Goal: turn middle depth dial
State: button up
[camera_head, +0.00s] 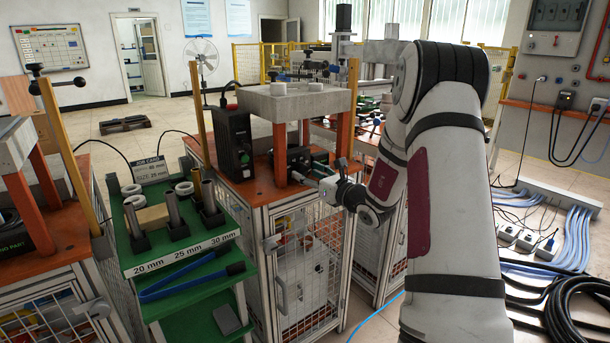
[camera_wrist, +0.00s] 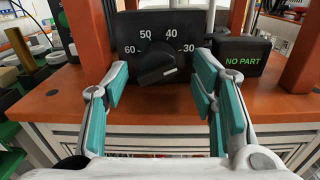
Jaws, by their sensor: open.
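A black dial (camera_wrist: 157,66) sits on a dark panel (camera_wrist: 128,28) marked 60, 50, 40 and 30, in the middle of the wrist view. Its raised grip bar is tilted, right end higher. My gripper (camera_wrist: 160,74) is open, with teal finger pads left and right of the dial in the picture. The pads look apart from the dial; their exact distance is unclear. In the head view my gripper (camera_head: 328,186) is at the front of the middle station (camera_head: 248,192), and the dial is hidden there.
A black box reading NO PART (camera_wrist: 240,55) stands right of the dial panel. Orange posts (camera_wrist: 88,35) rise on both sides. A green rack (camera_head: 180,255) with metal tubes and rings stands left of the station. Cables (camera_head: 560,240) lie on the floor at right.

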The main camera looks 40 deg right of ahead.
jog(key=shift+w+a, duration=0.1)
jog(key=shift+w, duration=0.8)
jog(key=c, duration=1.1)
jog(key=shift+b, duration=0.4)
jog(key=n+b, duration=0.5)
jog(key=b, duration=0.1)
jog(key=shift+f+b, duration=0.15)
jog(key=shift+b, duration=0.2)
jog(key=n+b, duration=0.3)
jog(key=b, duration=0.1)
jog(key=shift+r+n+b, duration=0.2)
jog(key=shift+n+b, duration=0.3)
jog(key=shift+b, duration=0.3)
